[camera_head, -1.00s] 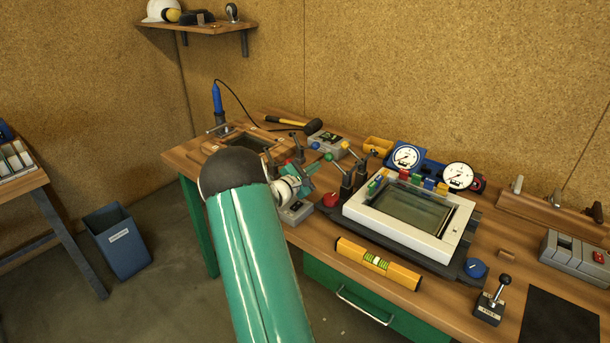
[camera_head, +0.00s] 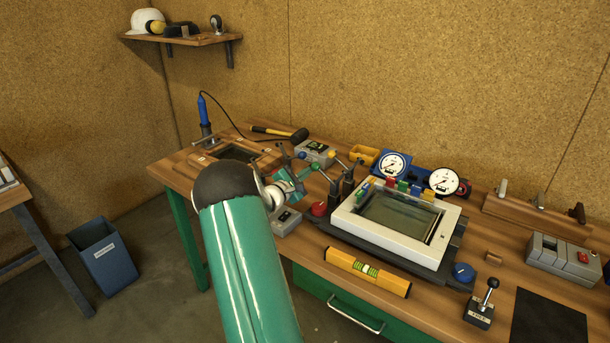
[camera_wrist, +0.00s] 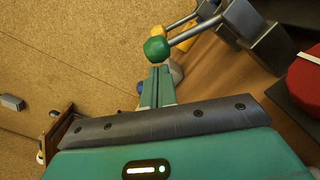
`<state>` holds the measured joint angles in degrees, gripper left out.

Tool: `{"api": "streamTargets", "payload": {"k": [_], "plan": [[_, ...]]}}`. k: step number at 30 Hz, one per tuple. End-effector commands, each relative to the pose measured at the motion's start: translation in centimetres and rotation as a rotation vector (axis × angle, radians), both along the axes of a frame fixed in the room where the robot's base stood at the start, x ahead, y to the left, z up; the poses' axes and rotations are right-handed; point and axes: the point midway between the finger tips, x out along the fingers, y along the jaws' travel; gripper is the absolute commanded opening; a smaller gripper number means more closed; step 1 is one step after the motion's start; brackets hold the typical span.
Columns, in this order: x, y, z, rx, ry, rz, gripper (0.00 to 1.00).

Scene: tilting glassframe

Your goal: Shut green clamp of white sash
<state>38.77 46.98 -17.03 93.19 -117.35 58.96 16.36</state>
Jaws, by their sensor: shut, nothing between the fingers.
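The white sash (camera_head: 378,239) lies on a dark base on the bench, a white frame around a dark glass pane. At its left end stand dark clamps with slanted levers. The green clamp's ball knob (camera_head: 316,167) is on a lever leaning up and left, away from the sash. In the wrist view the green knob (camera_wrist: 156,49) appears just beyond the fingertips; I cannot tell whether they touch it. My gripper (camera_head: 302,174) is shut and empty, just left of the knob. Its fingers also show together in the wrist view (camera_wrist: 157,78).
A second lever with a yellow knob (camera_wrist: 184,42) is close behind the green one. A red knob (camera_head: 319,208) and a grey box (camera_head: 285,221) are near my gripper. A yellow level (camera_head: 367,272) lies in front of the sash, and two gauges (camera_head: 393,166) stand behind it.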

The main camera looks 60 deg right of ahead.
Motion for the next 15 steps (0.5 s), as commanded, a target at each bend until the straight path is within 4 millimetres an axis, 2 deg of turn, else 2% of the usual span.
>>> {"api": "streamTargets", "payload": {"k": [15], "plan": [[-0.4,0.0,1.6,-0.024,-0.139,-0.002,0.0]]}}
